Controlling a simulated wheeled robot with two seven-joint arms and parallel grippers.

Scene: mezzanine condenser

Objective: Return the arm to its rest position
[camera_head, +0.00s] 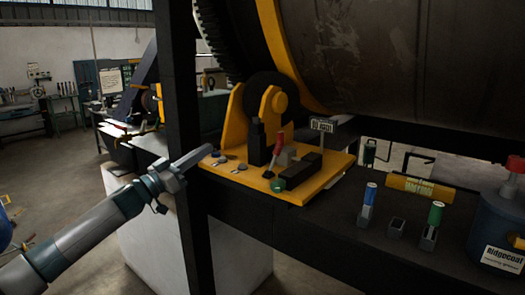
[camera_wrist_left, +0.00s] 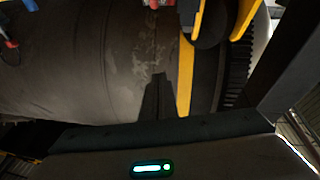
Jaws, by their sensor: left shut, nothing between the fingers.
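My left arm comes in from the lower left in the head view. Its gripper (camera_head: 192,163) is shut and empty, pointing right and slightly up, at the black upright post. In the left wrist view the shut fingers (camera_wrist_left: 158,90) show dark against the big drum, with nothing between them. My right gripper does not show.
The black post (camera_head: 180,110) stands close to the gripper. The large drum (camera_head: 400,60) fills the upper right. A blue-capped holder (camera_head: 368,200), a green-capped holder (camera_head: 433,222) and a dark blue container (camera_head: 497,235) stand on the dark beam. Open floor (camera_head: 50,185) lies to the left.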

